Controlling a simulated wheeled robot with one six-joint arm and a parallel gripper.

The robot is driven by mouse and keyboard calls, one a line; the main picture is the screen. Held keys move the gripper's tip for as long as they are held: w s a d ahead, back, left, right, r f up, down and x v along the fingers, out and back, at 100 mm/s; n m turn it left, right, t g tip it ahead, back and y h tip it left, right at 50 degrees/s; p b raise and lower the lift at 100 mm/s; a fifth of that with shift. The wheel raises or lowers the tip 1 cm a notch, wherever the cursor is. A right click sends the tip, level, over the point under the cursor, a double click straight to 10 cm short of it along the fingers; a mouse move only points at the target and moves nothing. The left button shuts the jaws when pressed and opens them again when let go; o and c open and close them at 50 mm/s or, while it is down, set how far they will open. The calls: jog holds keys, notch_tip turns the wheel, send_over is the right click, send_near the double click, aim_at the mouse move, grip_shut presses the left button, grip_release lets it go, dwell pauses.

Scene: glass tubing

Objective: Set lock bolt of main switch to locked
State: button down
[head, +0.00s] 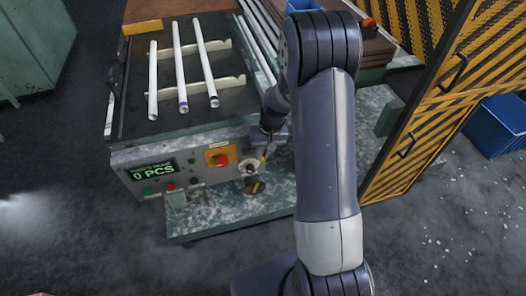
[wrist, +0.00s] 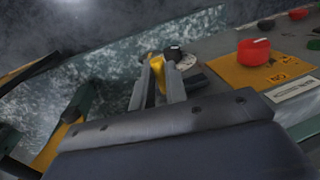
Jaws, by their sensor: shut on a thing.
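The main switch, a red knob on a yellow plate (head: 220,159), sits on the grey control panel of the machine. The red knob also shows in the wrist view (wrist: 253,52). To its right in the head view is a pale round dial (head: 248,167) with a dark knob, which also shows in the wrist view (wrist: 173,52). My gripper (head: 262,156) is at the panel beside this dial. In the wrist view its fingers (wrist: 160,78) are shut on a small yellow piece (wrist: 154,68). I cannot tell whether this piece is the lock bolt, or its setting.
A black-and-yellow knob (head: 255,187) is below the dial. A green display (head: 152,170) reads 0 PCS. Several glass tubes (head: 180,70) lie on the machine's top. A yellow-striped barrier (head: 425,105) and a blue bin (head: 497,125) stand at right.

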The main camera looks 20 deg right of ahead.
jog(key=shift+a+b, duration=0.35)
jog(key=shift+a, duration=1.75)
jog(key=c, duration=1.4)
grip_release()
jog(key=shift+a, duration=0.15)
notch_tip(320, 180, up, 11)
jog(key=d, duration=0.2)
jog(key=shift+f+b, duration=0.15)
jog(key=shift+b, duration=0.2)
jog(key=shift+f, duration=0.1)
